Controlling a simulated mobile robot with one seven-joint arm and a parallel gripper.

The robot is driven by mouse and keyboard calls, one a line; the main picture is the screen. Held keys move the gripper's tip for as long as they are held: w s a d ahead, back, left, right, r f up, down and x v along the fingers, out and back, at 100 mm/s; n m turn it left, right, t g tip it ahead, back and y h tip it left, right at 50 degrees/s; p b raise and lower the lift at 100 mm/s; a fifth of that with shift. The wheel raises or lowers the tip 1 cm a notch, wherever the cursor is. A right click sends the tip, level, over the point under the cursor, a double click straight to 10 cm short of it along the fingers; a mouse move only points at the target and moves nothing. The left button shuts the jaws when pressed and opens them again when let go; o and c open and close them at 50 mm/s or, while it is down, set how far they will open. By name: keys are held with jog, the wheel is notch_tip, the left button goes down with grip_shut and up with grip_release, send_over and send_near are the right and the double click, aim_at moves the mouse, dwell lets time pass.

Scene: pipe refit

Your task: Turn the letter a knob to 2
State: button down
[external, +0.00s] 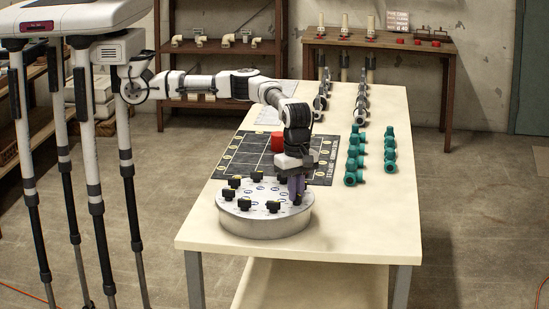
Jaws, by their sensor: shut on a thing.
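A round, drum-shaped light grey panel (262,222) stands on the near left part of the table. Several black knobs stand around its top, among small blue marks; one front knob (245,203) and one left knob (228,195) show clearly. The letters and numbers are too small to read, so I cannot tell which knob is a or where it points. My gripper (297,197) reaches down from above onto the right side of the panel. It is shut on a black knob there, which its fingers mostly hide.
A black gridded mat (235,151) with a red cylinder (278,142) lies behind the panel. Several teal fittings (352,166) stand in rows to the right, with metal fittings (320,103) farther back. The table (375,228) is clear at its front right.

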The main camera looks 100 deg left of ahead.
jog(key=m, duration=0.7)
jog(key=shift+w+r, duration=0.15)
jog(key=m, duration=0.6)
jog(key=shift+w+m+p, duration=0.1)
jog(key=shift+m+p, duration=0.2)
jog(key=shift+m, duration=0.1)
jog(key=shift+d, duration=0.1)
jog(key=c, duration=1.5)
grip_release()
notch_tip(320, 180, up, 14)
jog(key=b, duration=0.2)
jog(key=shift+b, duration=0.3)
jog(key=shift+f, duration=0.2)
